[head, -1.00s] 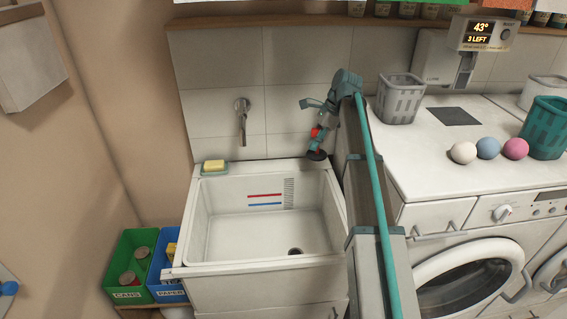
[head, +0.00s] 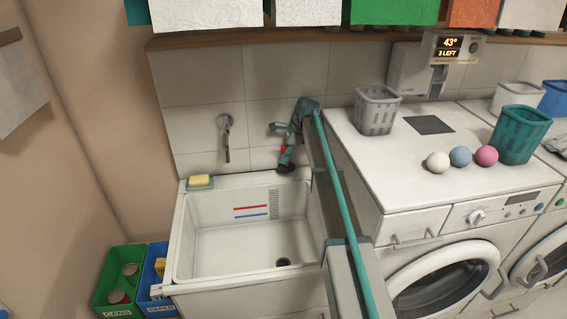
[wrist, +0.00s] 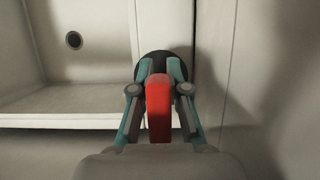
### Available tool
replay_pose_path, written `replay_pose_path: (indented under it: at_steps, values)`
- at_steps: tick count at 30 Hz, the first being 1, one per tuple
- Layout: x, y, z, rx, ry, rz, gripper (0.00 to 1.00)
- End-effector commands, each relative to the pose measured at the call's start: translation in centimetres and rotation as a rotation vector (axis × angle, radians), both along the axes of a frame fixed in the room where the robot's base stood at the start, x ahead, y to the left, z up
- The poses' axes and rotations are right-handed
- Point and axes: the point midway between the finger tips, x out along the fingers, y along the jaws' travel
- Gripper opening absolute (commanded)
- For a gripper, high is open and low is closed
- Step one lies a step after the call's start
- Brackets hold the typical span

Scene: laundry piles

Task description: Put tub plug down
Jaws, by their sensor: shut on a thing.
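The tub plug has a red handle (wrist: 158,105) and a black disc (wrist: 165,60). My gripper (wrist: 159,75) is shut on the red handle, one finger on each side, with the disc beyond the fingertips. In the head view the plug (head: 286,167) shows at the back right rim of the white sink (head: 181,235), with my gripper (head: 284,148) above it. I cannot tell whether the disc touches the rim. The sink's dark drain hole (head: 283,262) is open near the front right of the basin and also shows in the wrist view (wrist: 73,40).
A soap dish with yellow soap (head: 200,182) sits on the sink's back left corner. A tap (head: 226,140) is on the wall. To the right, washing machines (head: 445,290) carry a grey basket (head: 377,110), a teal basket (head: 518,135) and three balls (head: 461,157).

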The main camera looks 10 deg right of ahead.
Motion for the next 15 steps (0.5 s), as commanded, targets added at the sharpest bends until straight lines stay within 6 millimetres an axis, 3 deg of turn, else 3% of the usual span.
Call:
replay_pose_path:
  at_steps: [5, 10, 15]
  values:
    - [0.9, 0.2, -1.2, 0.0, 0.002, 0.0, 0.0]
    - [0.7, 0.1, -3.2, 0.0, 0.002, 0.001, 0.0]
    - [0.7, 0.1, -4.0, 0.0, 0.0, 0.0, 0.0]
